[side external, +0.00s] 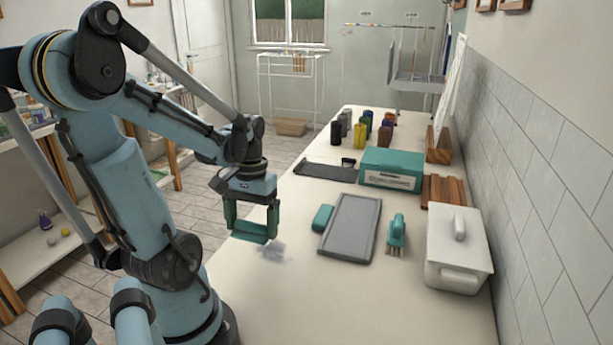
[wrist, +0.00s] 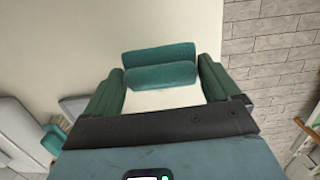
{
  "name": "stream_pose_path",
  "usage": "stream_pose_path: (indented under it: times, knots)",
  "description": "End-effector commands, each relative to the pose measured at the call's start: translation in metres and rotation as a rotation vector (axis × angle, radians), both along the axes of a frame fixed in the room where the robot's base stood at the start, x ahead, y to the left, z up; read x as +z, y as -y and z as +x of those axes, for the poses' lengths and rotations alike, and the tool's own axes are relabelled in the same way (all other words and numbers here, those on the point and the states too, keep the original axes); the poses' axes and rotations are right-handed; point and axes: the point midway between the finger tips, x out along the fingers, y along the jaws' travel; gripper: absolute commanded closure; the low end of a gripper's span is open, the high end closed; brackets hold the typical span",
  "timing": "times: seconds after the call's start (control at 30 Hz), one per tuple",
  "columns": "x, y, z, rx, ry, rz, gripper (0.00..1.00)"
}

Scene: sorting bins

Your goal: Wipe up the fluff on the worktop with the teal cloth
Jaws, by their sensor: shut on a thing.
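My gripper (side external: 251,220) is over the near left part of the worktop (side external: 310,300), pointing down. It is shut on the folded teal cloth (side external: 253,233), which spans the space between its two green fingers. The cloth also shows in the wrist view (wrist: 160,65) as two teal rolls between the fingers. The grey fluff (side external: 272,250) lies on the worktop just right of and nearer than the cloth. I cannot tell whether the cloth touches the worktop. I cannot make out the fluff in the wrist view.
A teal sponge-like block (side external: 322,217), a grey tray (side external: 351,228) and a teal brush (side external: 396,237) lie to the right. A white lidded bin (side external: 458,255) stands by the wall. A teal box (side external: 391,169) and several jars (side external: 361,135) stand farther back. The near worktop is clear.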

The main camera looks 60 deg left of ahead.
Motion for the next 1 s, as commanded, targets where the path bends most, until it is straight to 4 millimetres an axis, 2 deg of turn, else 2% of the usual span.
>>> stream_pose_path:
  times: [0.1,0.33,0.57,1.0]
  knots:
    - [0.0,-0.005,0.022,-0.001,-0.001,-0.001,0.4]
    - [-0.001,-0.008,0.046,0.006,-0.001,0.0,0.4]
    - [-0.01,-0.008,0.05,0.008,-0.001,-0.001,0.4]
    - [-0.05,-0.008,0.049,0.008,-0.001,-0.001,0.4]
